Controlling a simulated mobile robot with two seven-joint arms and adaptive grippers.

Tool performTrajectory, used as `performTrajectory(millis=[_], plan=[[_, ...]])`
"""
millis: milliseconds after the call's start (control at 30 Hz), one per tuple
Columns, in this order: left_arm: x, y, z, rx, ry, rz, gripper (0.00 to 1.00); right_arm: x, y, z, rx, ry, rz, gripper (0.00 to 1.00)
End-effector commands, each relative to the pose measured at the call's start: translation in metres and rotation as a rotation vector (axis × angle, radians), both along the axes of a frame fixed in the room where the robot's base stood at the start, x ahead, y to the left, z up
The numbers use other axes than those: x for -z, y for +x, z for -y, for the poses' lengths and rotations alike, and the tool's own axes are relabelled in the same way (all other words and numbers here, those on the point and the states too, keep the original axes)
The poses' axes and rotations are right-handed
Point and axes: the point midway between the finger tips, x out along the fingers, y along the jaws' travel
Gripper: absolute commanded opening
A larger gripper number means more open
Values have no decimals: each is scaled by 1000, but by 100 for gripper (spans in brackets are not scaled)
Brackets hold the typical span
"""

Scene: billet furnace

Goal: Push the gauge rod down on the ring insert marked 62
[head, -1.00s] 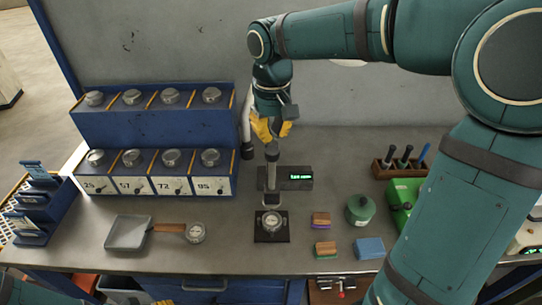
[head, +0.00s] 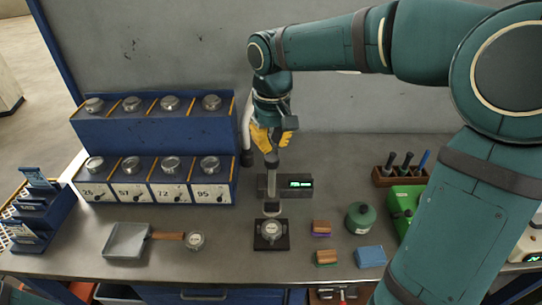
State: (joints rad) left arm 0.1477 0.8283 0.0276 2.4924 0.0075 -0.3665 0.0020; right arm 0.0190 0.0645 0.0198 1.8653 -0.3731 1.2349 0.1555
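My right gripper (head: 266,140) has yellow fingers and points down over the middle of the bench. It is shut on the dark upper part of the gauge rod (head: 271,183), which stands upright. The rod's lower end is just above or at a round metal ring insert (head: 270,231) on a black square base (head: 257,243). I cannot tell whether they touch. The mark on this insert is too small to read. Another round insert (head: 195,241) lies on the bench to the left. My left gripper is not in view.
A dark box with a green display (head: 301,184) stands behind the rod. A blue rack (head: 150,128) holds several metal inserts over labels 25, 57, 72 and 95. A grey dustpan (head: 125,241), small blocks (head: 321,228), a green round container (head: 360,217) and a blue block (head: 370,257) lie around.

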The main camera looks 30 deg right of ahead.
Motion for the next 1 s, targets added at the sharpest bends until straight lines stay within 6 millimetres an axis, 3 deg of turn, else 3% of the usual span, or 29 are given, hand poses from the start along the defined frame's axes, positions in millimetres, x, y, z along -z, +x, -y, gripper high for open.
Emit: performTrajectory(millis=[467, 1000], plan=[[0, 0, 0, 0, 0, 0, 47, 0, 0, 0, 0, 0, 0, 0], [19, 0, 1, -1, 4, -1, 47, 24, 0, 0, 0, 0, 0, 0]])
